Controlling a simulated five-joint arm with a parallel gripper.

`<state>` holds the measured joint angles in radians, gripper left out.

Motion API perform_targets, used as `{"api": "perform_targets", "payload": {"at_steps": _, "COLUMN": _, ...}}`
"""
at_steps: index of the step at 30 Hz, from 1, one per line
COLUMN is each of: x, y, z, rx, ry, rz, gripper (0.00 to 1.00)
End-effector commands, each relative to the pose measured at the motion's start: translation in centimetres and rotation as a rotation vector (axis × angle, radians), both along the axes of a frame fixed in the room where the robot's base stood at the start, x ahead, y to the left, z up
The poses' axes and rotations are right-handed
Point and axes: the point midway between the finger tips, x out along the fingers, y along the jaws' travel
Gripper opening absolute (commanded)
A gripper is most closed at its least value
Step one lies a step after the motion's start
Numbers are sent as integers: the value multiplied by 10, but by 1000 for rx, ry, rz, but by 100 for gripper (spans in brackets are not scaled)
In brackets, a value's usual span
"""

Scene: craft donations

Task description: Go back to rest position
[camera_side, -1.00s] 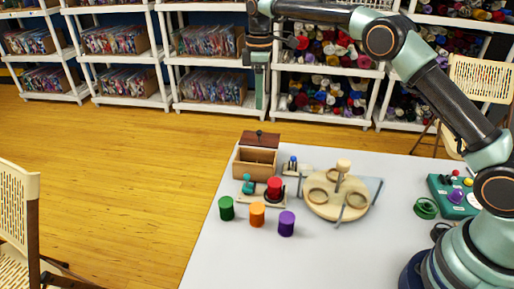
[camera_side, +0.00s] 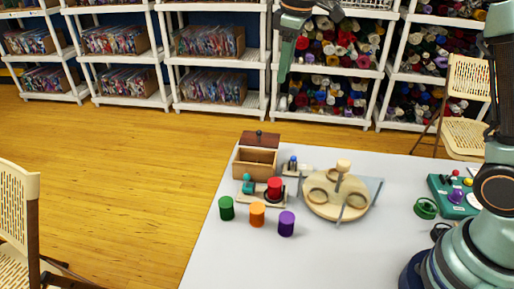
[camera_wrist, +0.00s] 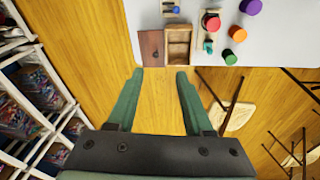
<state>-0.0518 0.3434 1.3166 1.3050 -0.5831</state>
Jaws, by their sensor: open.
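My gripper (camera_side: 287,62) is high above the table in the side view, in front of the shelves, pointing down. In the wrist view its two green fingers (camera_wrist: 157,85) are spread apart with only floor showing between them. The gripper is open and empty, apart from every object. Much of my arm runs above the top of the side view and is cut off there.
On the white table (camera_side: 330,260) stand a wooden box (camera_side: 255,162), green (camera_side: 226,208), orange (camera_side: 257,214) and purple (camera_side: 286,223) cylinders, a red cylinder (camera_side: 274,187), a round wooden stand (camera_side: 325,208) and a green button panel (camera_side: 453,198). The table front is clear.

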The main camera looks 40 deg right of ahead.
Motion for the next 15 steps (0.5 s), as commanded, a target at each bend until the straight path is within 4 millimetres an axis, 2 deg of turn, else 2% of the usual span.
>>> {"api": "perform_targets", "payload": {"at_steps": 3, "x": -30, "y": -5, "z": 14, "rx": 19, "ry": -48, "rz": -85, "gripper": 51}}
{"api": "perform_targets", "payload": {"at_steps": 7, "x": -62, "y": -10, "z": 21, "rx": 42, "ry": -96, "rz": -182, "gripper": 51}}
{"api": "perform_targets", "payload": {"at_steps": 15, "x": -132, "y": -19, "z": 13, "rx": 105, "ry": -194, "rz": -377, "gripper": 51}}
